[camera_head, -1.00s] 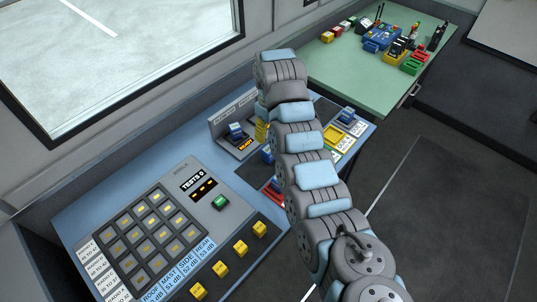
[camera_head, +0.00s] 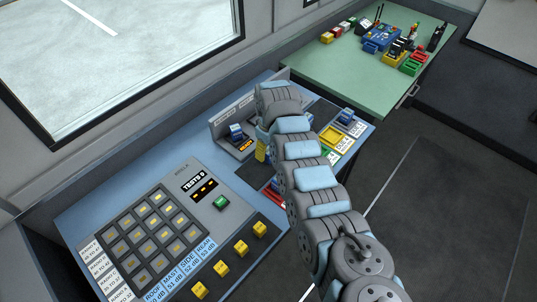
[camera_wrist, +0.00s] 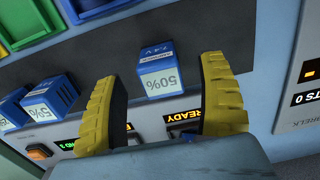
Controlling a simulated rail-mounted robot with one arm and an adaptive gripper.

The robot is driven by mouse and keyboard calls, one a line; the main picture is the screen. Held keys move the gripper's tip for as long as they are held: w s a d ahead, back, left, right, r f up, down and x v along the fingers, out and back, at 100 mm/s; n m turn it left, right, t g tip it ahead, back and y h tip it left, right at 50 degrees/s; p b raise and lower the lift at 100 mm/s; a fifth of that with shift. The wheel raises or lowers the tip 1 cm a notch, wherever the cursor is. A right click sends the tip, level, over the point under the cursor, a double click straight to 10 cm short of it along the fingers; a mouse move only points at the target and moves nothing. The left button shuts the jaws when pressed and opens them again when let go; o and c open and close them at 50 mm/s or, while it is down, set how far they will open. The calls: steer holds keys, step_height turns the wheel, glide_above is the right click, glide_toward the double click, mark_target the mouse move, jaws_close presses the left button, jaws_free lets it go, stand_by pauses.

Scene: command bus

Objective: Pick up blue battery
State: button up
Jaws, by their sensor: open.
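Contact with the battery cannot be told. A blue battery in the charger also shows in the head view (camera_head: 237,131), just left of a yellow finger of my gripper (camera_head: 261,149). More blue batteries (camera_wrist: 50,98) sit further left in the wrist view. My arm hides part of the charger in the head view.
Blue, yellow and green bins (camera_wrist: 38,20) lie beyond a dark strip. A grey keypad panel (camera_head: 150,235) with yellow knobs lies left of my arm. A green table (camera_head: 345,70) holding small equipment stands at the back. The window wall borders the desk.

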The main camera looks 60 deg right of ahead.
mark_target(268, 156)
steer(key=shift+w+f, duration=0.25)
steer(key=shift+f, duration=1.85)
jaws_close()
